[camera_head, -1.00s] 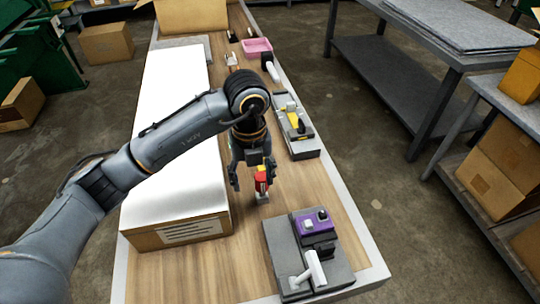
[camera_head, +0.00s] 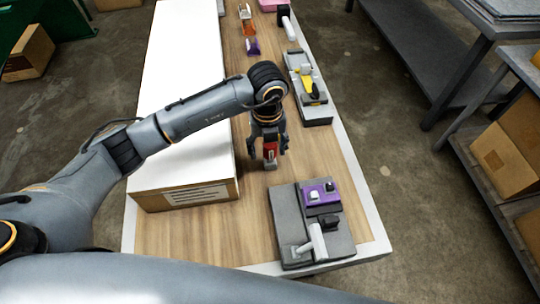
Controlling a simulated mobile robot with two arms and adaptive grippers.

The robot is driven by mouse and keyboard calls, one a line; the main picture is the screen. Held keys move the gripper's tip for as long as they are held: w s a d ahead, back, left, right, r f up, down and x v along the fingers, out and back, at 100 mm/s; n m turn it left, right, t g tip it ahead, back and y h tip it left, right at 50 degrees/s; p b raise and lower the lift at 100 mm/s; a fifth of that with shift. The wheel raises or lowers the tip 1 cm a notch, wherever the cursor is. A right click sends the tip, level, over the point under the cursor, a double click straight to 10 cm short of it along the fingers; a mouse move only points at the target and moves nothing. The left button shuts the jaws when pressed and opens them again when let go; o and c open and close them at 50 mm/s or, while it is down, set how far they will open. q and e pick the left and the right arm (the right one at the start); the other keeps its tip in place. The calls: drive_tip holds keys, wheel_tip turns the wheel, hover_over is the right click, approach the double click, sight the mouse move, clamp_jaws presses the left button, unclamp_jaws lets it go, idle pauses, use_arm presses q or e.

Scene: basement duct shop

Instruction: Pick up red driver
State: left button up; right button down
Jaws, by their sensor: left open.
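The red driver (camera_head: 270,150) stands on the wooden bench top, just below my left gripper. My left gripper (camera_head: 267,147) points down over it with its fingers open, one on each side of the driver. The driver's upper part is partly hidden by the gripper. Its grey lower end shows near the bench top. I cannot tell whether the fingers touch it. My right gripper is not in view.
A long white-topped box (camera_head: 185,110) lies left of the driver. A grey tray (camera_head: 285,225) with a purple tool and a white-handled tool is in front. Another grey tray (camera_head: 318,112) holds a yellow tool. Shelving (camera_head: 470,130) stands at the right.

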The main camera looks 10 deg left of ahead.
sight(270, 155)
use_arm(q)
drive_tip(key=f, duration=0.2)
drive_tip(key=f+p, duration=0.1)
drive_tip(key=shift+d+f, duration=0.3)
drive_tip(key=shift+f, duration=0.45)
clamp_jaws()
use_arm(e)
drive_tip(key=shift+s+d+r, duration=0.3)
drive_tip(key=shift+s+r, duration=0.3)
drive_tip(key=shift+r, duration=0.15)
use_arm(q)
drive_tip(key=shift+r, duration=0.1)
